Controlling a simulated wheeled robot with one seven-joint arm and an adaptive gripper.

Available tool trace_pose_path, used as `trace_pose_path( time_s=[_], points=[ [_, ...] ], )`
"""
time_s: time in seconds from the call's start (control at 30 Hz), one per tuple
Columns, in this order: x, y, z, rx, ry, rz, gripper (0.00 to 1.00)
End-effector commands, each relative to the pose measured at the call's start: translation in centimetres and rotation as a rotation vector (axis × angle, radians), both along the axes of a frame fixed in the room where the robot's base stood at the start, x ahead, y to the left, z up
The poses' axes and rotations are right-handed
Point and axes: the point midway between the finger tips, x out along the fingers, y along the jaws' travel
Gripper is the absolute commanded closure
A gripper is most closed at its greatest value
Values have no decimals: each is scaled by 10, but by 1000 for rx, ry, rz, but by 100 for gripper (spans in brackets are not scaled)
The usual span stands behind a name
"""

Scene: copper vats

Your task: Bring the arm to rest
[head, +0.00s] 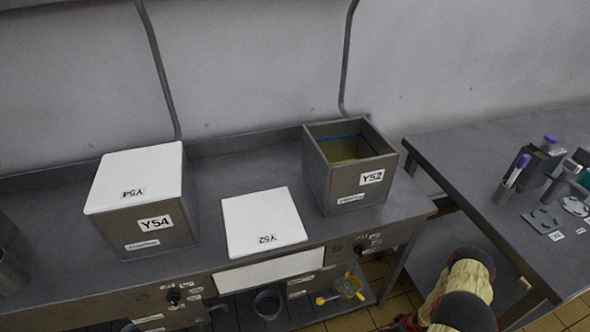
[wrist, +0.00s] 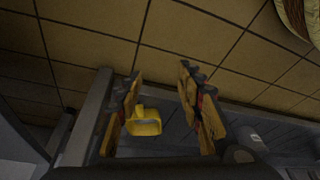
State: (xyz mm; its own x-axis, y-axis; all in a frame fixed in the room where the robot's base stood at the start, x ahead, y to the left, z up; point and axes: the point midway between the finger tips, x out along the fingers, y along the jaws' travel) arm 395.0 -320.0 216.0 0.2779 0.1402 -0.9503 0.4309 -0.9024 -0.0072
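My gripper (wrist: 160,76) is open, its two tan-padded fingers apart with nothing held between them in the wrist view. Beyond the fingers, a yellow scoop-like item (wrist: 144,122) lies lower down, seen through the gap and not touched as far as I can tell. In the head view my arm hangs at the bottom right, in front of the gap between the two benches; the gripper itself is mostly cut off by the bottom edge there.
On the steel bench (head: 215,182) stand the lidded vat Y54 (head: 160,222) and the open vat Y52 (head: 342,185). The white Y52 lid (head: 263,221) lies between them. A right bench (head: 465,160) carries tubes and small tools. Yellow items (head: 345,288) sit on the lower shelf.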

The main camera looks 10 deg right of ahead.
Motion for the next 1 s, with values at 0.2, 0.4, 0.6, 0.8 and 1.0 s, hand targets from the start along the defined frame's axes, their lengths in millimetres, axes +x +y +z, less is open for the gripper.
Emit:
trace_pose_path(
  time_s=[0.2, 0.4, 0.6, 0.8, 1.0],
  points=[
    [-42, 3, -9, -12, 136, -86, 63],
    [-90, 6, 2, -25, 302, -201, 63],
    [-110, -11, 53, -68, 433, -319, 63],
    [-107, -27, 131, -121, 529, -426, 63],
    [-90, -29, 238, -172, 592, -535, 63]
  ],
)
